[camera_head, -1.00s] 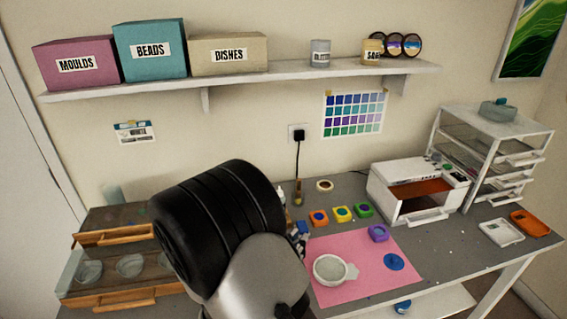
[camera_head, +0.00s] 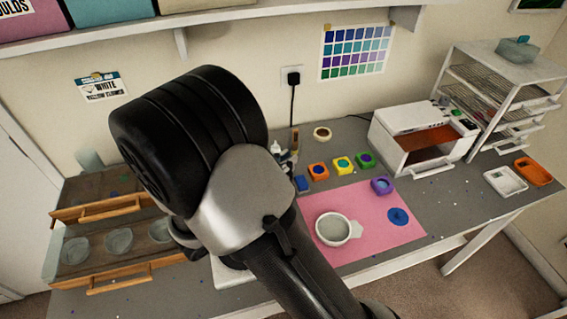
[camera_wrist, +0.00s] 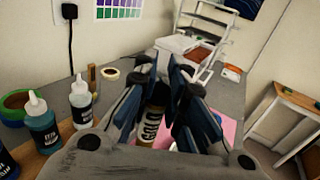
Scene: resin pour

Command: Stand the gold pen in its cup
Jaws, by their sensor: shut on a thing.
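In the head view my arm's large black joint and silver link cover the gripper and the pen. I cannot make out the pen's cup in either view.
Dropper bottles (camera_wrist: 82,102) stand beside my gripper in the wrist view. A pink mat (camera_head: 375,237) holds a grey dish (camera_head: 338,229).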

